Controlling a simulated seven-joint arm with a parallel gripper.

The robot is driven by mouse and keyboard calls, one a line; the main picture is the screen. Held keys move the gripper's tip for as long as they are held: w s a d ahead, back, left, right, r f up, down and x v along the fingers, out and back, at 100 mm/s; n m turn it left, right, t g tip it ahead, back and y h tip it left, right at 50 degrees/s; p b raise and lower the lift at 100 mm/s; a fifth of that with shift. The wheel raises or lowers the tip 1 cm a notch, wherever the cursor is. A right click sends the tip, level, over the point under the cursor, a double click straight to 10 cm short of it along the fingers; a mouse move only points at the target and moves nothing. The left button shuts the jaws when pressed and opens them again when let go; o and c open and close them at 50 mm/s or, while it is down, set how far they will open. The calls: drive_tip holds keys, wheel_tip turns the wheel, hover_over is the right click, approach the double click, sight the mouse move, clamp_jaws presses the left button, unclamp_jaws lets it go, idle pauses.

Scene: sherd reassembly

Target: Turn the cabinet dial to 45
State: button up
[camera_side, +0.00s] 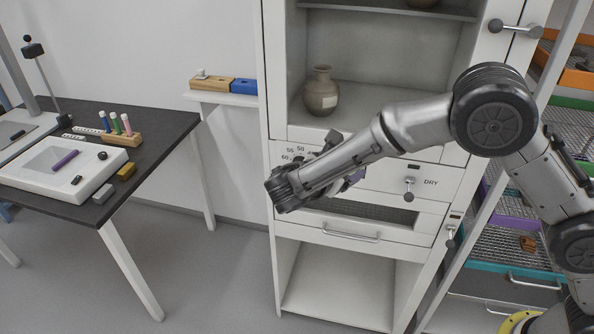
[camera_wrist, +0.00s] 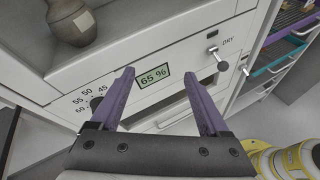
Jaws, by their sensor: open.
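The cabinet dial (camera_wrist: 96,102) is a dark knob on the white front panel in the wrist view, mostly hidden behind my left finger and gripper body. The marks 45, 50, 55 and 60 show around it; its pointer cannot be made out. A display (camera_wrist: 154,76) beside it reads 65 %. My gripper (camera_wrist: 158,78) is open, with two purple fingers apart and nothing between them. Its fingers reach toward the panel to the right of the dial, in front of the display. In the side view my arm and gripper hide the dial.
A DRY lever (camera_side: 409,187) sits to the right on the panel, above a drawer handle (camera_side: 351,236). A brown jar (camera_side: 321,92) stands in the compartment above. A dark table (camera_side: 172,132) with pens and a white tray is at left. A wire rack (camera_side: 510,247) stands at right.

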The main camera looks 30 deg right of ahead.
drive_tip(key=w+a+f+n+t, duration=0.4)
drive_tip(key=a+f+n+t, duration=0.4)
drive_tip(key=a, duration=0.5)
drive_tip(key=w+d+f+g, duration=0.1)
drive_tip(key=w+d, duration=0.8)
drive_tip(key=shift+w+d+f, duration=0.2)
drive_tip(key=shift+f, duration=0.05)
clamp_jaws()
